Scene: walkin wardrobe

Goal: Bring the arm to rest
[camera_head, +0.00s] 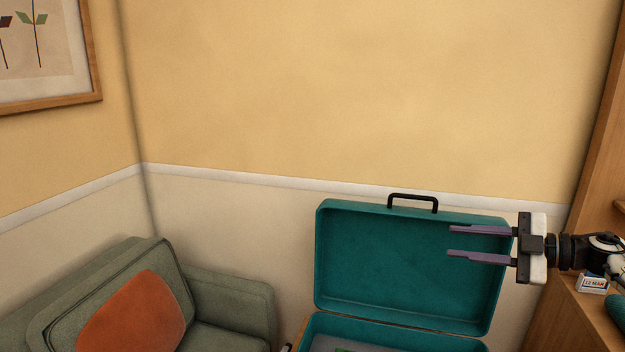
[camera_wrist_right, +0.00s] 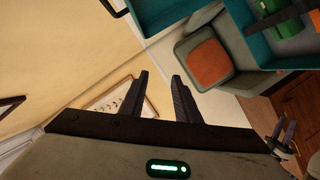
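My right gripper (camera_head: 449,241) comes in from the right in the head view, raised in front of the open suitcase lid. Its two fingers point left, are apart, and hold nothing. In the right wrist view its fingers (camera_wrist_right: 159,76) are also apart with nothing between them. My left gripper (camera_wrist_right: 284,130) shows small at the right edge of the right wrist view, with two fingers that look apart and empty. The teal suitcase (camera_head: 410,265) stands open with its lid upright. A green item (camera_wrist_right: 287,22) lies inside it; its lower part is cut off in the head view.
A grey-green sofa (camera_head: 232,305) with an orange cushion (camera_head: 135,315) stands at the left. A wooden shelf unit (camera_head: 575,315) with a small white box (camera_head: 592,284) is at the right, close to my right arm. The wall above the lid is clear.

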